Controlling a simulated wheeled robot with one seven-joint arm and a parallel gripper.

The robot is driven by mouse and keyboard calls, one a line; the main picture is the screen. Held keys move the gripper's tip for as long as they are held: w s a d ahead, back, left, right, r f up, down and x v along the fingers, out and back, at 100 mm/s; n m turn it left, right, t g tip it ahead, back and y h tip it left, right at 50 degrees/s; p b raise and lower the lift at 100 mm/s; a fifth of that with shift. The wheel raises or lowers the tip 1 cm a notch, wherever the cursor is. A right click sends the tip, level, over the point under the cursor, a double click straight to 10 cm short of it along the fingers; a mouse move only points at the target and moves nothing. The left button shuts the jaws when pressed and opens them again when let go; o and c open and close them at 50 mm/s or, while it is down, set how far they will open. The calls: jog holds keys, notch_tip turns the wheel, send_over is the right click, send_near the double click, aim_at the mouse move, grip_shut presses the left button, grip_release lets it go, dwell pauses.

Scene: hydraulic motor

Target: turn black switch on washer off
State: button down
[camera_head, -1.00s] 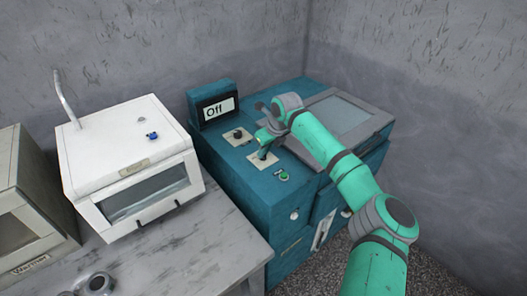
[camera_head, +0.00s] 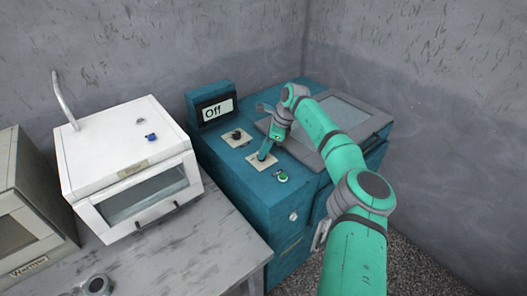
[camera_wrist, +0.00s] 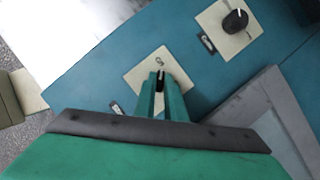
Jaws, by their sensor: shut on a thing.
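My gripper (camera_head: 263,155) points down at this plate. It also shows in the wrist view (camera_wrist: 160,88), where its two green fingers are shut on the black switch. The fingers hide most of the switch in the head view.
A second cream plate with a black round knob (camera_head: 237,134) lies behind the switch. A green button (camera_head: 283,177) is in front. A grey-framed lid (camera_head: 347,112) is to the right. A white box oven (camera_head: 125,165) stands on the table at left.

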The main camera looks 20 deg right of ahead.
dwell(0.4)
jog(key=c, duration=1.8)
grip_release()
jog(key=v, duration=1)
jog(key=shift+r, duration=0.4)
